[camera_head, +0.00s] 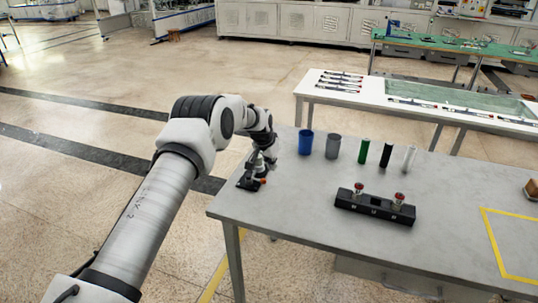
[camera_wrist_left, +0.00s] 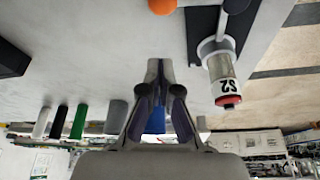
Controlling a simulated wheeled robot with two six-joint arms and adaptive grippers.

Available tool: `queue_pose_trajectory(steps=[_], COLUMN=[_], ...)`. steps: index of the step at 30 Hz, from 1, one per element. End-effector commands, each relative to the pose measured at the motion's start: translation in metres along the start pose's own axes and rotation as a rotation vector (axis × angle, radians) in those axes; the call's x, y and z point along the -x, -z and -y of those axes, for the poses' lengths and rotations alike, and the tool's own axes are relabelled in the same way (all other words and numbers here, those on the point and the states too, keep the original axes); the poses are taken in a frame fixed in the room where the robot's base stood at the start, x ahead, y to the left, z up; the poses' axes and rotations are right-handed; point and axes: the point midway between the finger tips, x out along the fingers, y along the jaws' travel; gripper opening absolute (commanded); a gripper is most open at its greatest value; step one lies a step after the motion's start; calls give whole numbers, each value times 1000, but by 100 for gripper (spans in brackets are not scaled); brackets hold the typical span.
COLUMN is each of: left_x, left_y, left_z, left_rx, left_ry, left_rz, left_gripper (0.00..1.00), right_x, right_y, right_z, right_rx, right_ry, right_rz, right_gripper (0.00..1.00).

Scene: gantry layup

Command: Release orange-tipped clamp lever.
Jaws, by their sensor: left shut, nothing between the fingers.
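The orange clamp tip (camera_head: 263,181) shows beside my left gripper (camera_head: 262,172) near the left end of the grey table. In the left wrist view the orange tip (camera_wrist_left: 162,6) is a round ball, cut by the top edge. The clamp's dark base (camera_head: 247,184) lies flat on the table; it also shows in the left wrist view (camera_wrist_left: 203,30). My left gripper (camera_wrist_left: 160,66) is shut and empty, its fingertips apart from the orange tip. The lever's full shape is largely hidden by the wrist in the head view.
A clear cylinder labelled S2 (camera_wrist_left: 222,75) with a red end stands by the clamp. A blue cup (camera_head: 305,142), a grey cup (camera_head: 333,147) and green, black and white cylinders stand behind. A black block (camera_head: 374,209) with two red-topped parts lies right. The table's front is clear.

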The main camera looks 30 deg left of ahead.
Motion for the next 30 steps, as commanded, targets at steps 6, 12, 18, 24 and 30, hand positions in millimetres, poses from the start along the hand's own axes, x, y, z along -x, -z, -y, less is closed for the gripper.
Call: queue_pose_trajectory(steps=[6,12,18,24,30], left_x=[-4,-2,-4,-4,-3], left_y=[-18,-37,-40,-40,-45], left_z=[-1,0,0,0,6], left_rx=[1,0,-1,-2,-21], left_ry=[-3,-1,0,-1,-9], left_rz=[3,2,-1,0,0], left_gripper=[0,0,0,0,0], right_x=[14,22,21,20,16], right_y=[0,0,0,0,0], right_z=[0,0,0,0,0], right_rx=[0,0,0,0,0], right_ry=[0,0,0,0,0], right_rz=[-1,0,0,0,0], right_gripper=[40,40,40,40,40])
